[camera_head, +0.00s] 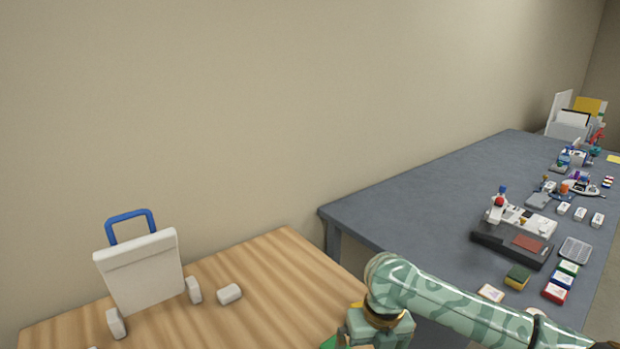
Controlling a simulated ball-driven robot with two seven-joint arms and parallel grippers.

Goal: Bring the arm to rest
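One of my arms, green and patterned, comes in from the lower right. Its wrist end hangs over the right front part of the wooden table (270,265). The gripper on this arm is cut off by the bottom edge, so its fingers do not show. No gripper of the other arm is in view.
A white case with a blue handle (140,270) stands on the wooden table, with a small white block (229,294) beside it. A long grey table (420,200) at right holds a microscope-like device (515,228), small boxes (555,292) and several small items. A bare wall stands behind.

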